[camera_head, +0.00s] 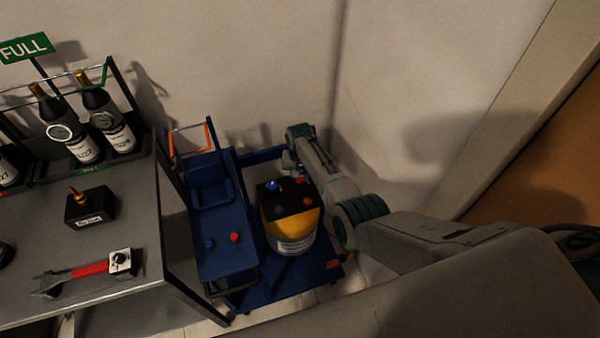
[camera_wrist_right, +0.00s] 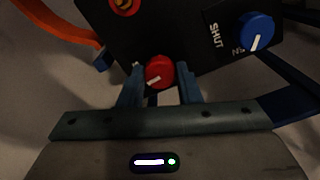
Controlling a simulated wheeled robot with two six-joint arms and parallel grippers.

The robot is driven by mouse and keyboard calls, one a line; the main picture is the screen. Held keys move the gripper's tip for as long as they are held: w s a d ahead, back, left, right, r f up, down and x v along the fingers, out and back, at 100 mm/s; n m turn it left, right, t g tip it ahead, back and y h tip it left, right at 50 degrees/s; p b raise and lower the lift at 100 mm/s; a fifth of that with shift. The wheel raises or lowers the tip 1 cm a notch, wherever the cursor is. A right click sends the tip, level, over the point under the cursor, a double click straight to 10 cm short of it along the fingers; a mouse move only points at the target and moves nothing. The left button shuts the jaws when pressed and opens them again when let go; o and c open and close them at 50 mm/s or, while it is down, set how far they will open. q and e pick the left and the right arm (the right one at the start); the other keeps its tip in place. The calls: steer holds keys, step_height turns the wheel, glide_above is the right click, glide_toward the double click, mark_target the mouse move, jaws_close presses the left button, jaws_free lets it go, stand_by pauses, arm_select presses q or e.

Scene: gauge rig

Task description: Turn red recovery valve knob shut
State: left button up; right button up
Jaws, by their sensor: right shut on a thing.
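In the right wrist view a red knob (camera_wrist_right: 160,72) with a white pointer line sits at the edge of a black panel (camera_wrist_right: 188,40). The two fingers of my right gripper (camera_wrist_right: 160,88) are on either side of the knob and shut on it. The pointer line slants toward the lower left of the picture. In the head view my right gripper (camera_head: 289,166) reaches the far edge of the black panel on a yellow tank (camera_head: 278,226). The held knob is hard to make out there. My left gripper is not in view.
A blue knob (camera_wrist_right: 255,32) marked SHUT and a red-and-yellow part (camera_wrist_right: 123,5) share the panel. The tank stands on a blue cart (camera_head: 228,262) close to the wall. A grey table (camera_head: 130,235) with bottles, a wrench and a small black box stands left.

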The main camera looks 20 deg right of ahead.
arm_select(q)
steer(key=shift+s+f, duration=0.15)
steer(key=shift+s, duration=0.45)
arm_select(e)
steer(key=shift+m, duration=0.6)
steer(key=o, duration=1)
steer(key=shift+c, duration=0.2)
arm_select(q)
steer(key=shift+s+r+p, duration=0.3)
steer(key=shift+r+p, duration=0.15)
steer(key=shift+p, duration=0.4)
arm_select(e)
step_height(320, 180, up, 11)
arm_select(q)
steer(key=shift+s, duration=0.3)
arm_select(e)
steer(key=shift+f, duration=0.1)
